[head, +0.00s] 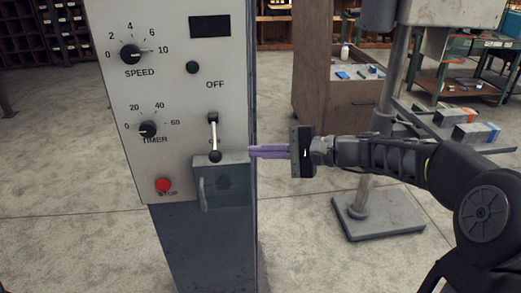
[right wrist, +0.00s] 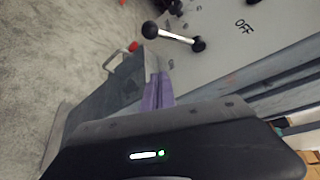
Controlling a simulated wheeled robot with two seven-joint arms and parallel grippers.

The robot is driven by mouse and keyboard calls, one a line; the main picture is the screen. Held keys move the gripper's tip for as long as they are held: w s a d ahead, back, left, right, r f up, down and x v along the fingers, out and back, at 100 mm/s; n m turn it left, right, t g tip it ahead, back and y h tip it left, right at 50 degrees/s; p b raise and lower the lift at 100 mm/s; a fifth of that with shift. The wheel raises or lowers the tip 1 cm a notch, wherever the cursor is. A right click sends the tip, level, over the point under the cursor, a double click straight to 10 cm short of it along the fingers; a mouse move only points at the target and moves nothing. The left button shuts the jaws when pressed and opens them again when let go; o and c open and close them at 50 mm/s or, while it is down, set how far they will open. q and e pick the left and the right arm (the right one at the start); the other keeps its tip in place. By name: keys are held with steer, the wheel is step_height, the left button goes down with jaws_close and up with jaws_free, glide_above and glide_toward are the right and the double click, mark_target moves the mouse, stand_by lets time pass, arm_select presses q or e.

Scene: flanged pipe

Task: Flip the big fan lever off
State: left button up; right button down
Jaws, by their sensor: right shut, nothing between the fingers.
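The fan lever (head: 214,137) is a short pale rod with dark ends on the grey control panel (head: 175,70). It points down, away from the OFF label above it. It also shows in the right wrist view (right wrist: 175,37), its larger black knob on the side away from OFF. My right gripper (head: 253,152) has its purple fingers shut and empty. They are at the panel's right edge, right of the lever's knob and apart from it. In the right wrist view the purple fingers (right wrist: 158,92) are partly hidden by the gripper body. My left gripper is not in view.
A grey box with a handle (head: 222,182) juts out just below the lever. SPEED and TIMER knobs (head: 131,54) and a red stop button (head: 163,186) are on the left. A post on a square base (head: 378,215) stands behind my right arm. A wooden cabinet (head: 325,100) is farther back.

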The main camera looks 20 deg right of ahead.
mark_target(214, 139)
steer(key=w+a+p, duration=0.2)
steer(key=a+p, duration=0.1)
steer(key=a, duration=0.4)
